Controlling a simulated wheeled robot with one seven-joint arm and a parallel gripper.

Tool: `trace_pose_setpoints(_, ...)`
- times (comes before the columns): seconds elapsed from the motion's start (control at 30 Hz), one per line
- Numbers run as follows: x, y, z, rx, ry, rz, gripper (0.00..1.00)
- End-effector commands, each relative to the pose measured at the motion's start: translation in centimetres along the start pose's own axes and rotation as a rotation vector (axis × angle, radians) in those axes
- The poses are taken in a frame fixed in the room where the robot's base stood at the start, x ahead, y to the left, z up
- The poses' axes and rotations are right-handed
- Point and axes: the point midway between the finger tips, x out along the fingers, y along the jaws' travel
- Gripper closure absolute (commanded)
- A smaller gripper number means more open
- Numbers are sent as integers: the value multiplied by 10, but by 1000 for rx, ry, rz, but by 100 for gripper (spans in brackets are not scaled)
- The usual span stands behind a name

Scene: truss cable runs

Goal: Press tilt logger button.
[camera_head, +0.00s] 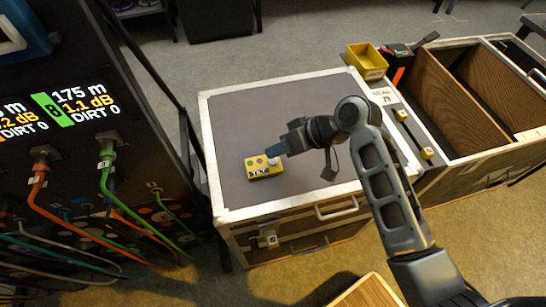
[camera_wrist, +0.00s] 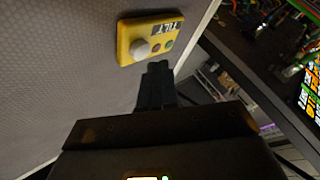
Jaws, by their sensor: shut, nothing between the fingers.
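The tilt logger (camera_head: 258,172) is a small yellow box on the grey top of a flight case. In the wrist view the tilt logger (camera_wrist: 126,40) carries a "TILT" label, a round white button (camera_wrist: 140,49) and small coloured dots beside it. My gripper (camera_head: 273,150) is shut and empty, with its tips close to the button end of the box. In the wrist view my gripper (camera_wrist: 157,66) has its tips just below the button in the picture, apart from it there. I cannot tell whether the tips touch the box.
The flight case (camera_head: 236,112) has a metal-edged top, mostly clear around the logger. A dark rack (camera_head: 70,185) with bright displays and hanging cables stands at the left. A yellow bin (camera_head: 366,62) and an open wooden-partitioned case (camera_head: 452,95) are at the right.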

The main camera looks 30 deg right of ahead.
Motion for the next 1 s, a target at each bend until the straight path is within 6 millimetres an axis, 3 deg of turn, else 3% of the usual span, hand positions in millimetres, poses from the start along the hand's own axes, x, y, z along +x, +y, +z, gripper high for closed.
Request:
trace_pose_setpoints(0.7, -36, -26, -26, 0, 0, 0, 100)
trace_pose_setpoints(1.0, -35, -25, -26, 0, 0, 0, 100)
